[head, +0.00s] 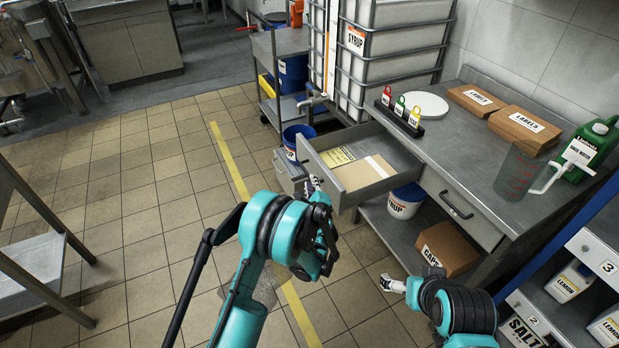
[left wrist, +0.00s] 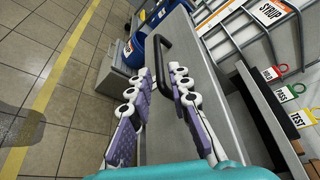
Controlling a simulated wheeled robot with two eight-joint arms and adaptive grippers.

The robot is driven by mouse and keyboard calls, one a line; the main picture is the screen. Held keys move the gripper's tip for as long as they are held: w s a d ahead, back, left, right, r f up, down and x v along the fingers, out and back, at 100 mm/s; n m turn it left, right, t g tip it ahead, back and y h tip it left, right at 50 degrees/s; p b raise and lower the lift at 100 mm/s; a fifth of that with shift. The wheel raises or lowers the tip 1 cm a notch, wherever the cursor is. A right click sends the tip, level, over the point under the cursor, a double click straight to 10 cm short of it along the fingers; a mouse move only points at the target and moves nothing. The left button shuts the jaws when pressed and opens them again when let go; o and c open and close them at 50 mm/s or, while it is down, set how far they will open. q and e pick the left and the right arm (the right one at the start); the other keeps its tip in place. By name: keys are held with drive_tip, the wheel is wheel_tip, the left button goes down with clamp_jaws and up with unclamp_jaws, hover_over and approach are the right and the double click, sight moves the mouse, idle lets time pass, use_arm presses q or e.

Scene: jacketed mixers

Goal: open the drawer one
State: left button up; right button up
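The left drawer (head: 345,185) of the steel bench is pulled out, with a yellow sheet and a tan folder inside. No number on it is readable. Its black bar handle (left wrist: 163,60) shows in the left wrist view, against the grey drawer front (left wrist: 222,115). My left gripper (head: 312,182) is at the drawer's front; in the left wrist view its two fingers (left wrist: 160,88) are spread, with the handle between and just beyond them, nearer the right finger. Contact cannot be told. My right gripper (head: 388,284) is low before the bench, away from the drawer; its finger opening is unclear.
A second drawer (head: 462,205) to the right is shut. A white bucket (head: 404,203) and a caps box (head: 447,250) stand on the shelf below. A blue bucket (head: 297,138) is beyond the open drawer.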

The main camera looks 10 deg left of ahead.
use_arm(q)
drive_tip(key=v, duration=0.6)
idle(0.3)
drive_tip(key=s+a+r+n+g, duration=0.4)
drive_tip(key=s+a+r+n, duration=0.7)
drive_tip(key=s+r, duration=0.15)
drive_tip(key=s+n+g+h, duration=0.3)
drive_tip(key=s+n, duration=0.7)
drive_tip(key=s, duration=1.2)
drive_tip(key=shift+r+n+g+h, duration=0.15)
drive_tip(key=shift+n+g+h, duration=0.15)
drive_tip(key=shift+g+h, duration=0.15)
